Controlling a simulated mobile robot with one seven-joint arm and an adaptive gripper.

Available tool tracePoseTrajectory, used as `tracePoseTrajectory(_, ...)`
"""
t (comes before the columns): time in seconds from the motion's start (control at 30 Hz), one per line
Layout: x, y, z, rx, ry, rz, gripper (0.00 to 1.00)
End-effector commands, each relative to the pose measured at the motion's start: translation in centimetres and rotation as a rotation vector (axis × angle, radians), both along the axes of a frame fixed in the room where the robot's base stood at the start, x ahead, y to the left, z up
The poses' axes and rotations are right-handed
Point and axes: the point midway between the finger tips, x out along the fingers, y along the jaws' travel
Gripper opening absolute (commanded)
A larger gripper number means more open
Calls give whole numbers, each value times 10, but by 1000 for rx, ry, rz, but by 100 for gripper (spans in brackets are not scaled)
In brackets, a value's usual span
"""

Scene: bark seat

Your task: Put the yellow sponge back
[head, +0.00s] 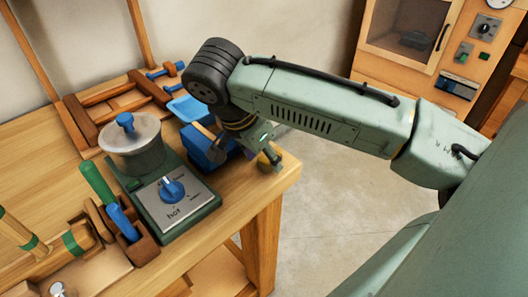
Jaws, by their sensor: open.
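My gripper (268,160) hangs low over the right end of the wooden workbench, partly hidden behind its own wrist. A small yellow thing, which may be the yellow sponge (264,162), shows right at the fingers near the bench's right edge. The gripper hides part of it, and I cannot tell whether the fingers touch it. No other yellow sponge is visible.
Left of the gripper stand a blue object (203,150) and a green hot-plate device (180,205) with a grey pot (133,145). A wooden clamp (110,105) lies behind. Tools in a wooden holder (133,245) stand front left. Floor lies right of the bench (278,185).

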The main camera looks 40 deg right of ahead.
Motion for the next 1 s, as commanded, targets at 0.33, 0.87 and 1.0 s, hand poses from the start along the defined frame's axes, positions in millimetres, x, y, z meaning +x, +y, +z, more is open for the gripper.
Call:
tracePoseTrajectory(0.33,-1,23,56,-3,-3,2,48)
tracePoseTrajectory(0.87,-4,46,113,-1,1,1,48)
tracePoseTrajectory(1.0,-4,46,113,-1,0,0,48)
